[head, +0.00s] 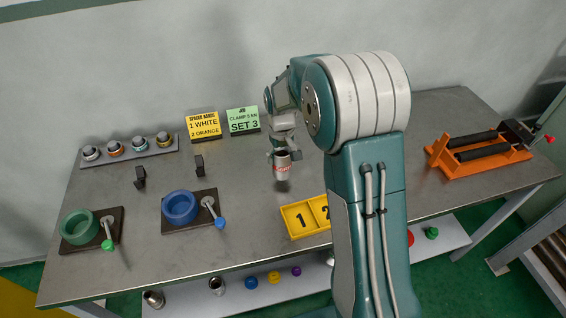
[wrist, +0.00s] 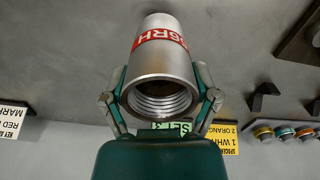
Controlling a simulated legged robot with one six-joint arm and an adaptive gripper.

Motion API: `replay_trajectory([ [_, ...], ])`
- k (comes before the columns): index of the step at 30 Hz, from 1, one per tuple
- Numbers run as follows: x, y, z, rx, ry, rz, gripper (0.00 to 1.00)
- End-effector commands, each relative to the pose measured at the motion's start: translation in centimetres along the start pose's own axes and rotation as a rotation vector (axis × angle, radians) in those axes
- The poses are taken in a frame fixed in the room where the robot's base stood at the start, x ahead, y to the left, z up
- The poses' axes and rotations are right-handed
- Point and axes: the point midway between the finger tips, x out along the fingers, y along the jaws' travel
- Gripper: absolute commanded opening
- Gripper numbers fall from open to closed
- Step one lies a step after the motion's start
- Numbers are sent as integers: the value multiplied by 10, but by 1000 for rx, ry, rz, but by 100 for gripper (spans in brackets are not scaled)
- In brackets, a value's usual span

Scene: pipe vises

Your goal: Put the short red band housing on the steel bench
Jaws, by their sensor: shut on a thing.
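The short red band housing (head: 282,166) is a small silver cylinder with a red band and white lettering. In the wrist view the housing (wrist: 163,65) shows its open threaded end towards the camera, and the red band is further along. My gripper (head: 283,155) is shut on it, with a finger on each side in the wrist view (wrist: 161,98). The steel bench (head: 240,215) is a grey metal top below the housing. The housing looks upright and close to the bench top; I cannot tell whether it touches.
A yellow tray (head: 300,217) numbered 1 and 2 lies in front. A blue ring vise (head: 180,207) and green ring vise (head: 79,227) stand left. Sign cards (head: 204,126) and a rack (head: 125,152) are at the back. An orange roller stand (head: 479,155) is right.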

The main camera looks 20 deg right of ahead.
Motion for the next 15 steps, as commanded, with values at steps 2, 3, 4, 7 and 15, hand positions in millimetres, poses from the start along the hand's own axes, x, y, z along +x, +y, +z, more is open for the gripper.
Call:
replay_trajectory([
  [2,8,6,-2,2,-2,-2,17],
  [3,14,5,-2,2,-2,-3,17],
  [4,19,6,-2,2,-2,-3,17],
  [7,32,8,-1,2,-1,-5,17],
  [15,34,5,-2,2,1,-2,17],
])
